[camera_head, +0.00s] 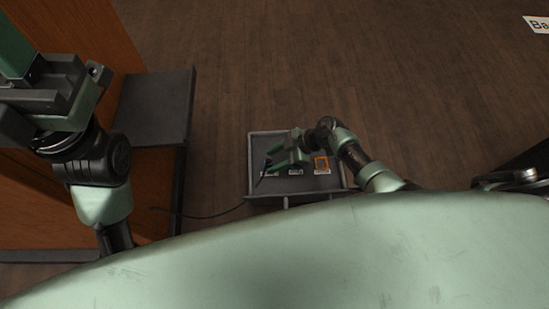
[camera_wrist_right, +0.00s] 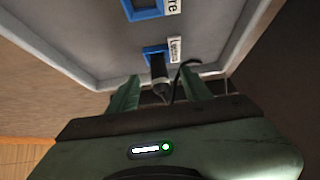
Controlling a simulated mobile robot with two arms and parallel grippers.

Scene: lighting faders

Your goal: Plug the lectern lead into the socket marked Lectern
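The lectern lead's black plug (camera_wrist_right: 158,76) stands upright-ended at the blue-framed socket (camera_wrist_right: 154,49), whose label (camera_wrist_right: 174,50) appears to read Lectern. Its tip meets the socket opening; how deep it sits I cannot tell. My right gripper (camera_wrist_right: 160,88) has its green fingers on either side of the plug, with visible gaps, so it looks open around it. The right gripper (camera_head: 276,158) also shows in the head view over the left part of the grey socket tray (camera_head: 272,139). My left gripper (camera_head: 62,92) is at the far left, away from the tray; its fingertips are unclear.
The black cable (camera_head: 205,216) trails left from the tray. Another blue-framed socket (camera_wrist_right: 145,9) shows in the wrist view. A dark side table (camera_head: 155,105) and wooden furniture (camera_head: 95,30) stand left. Floor behind is clear.

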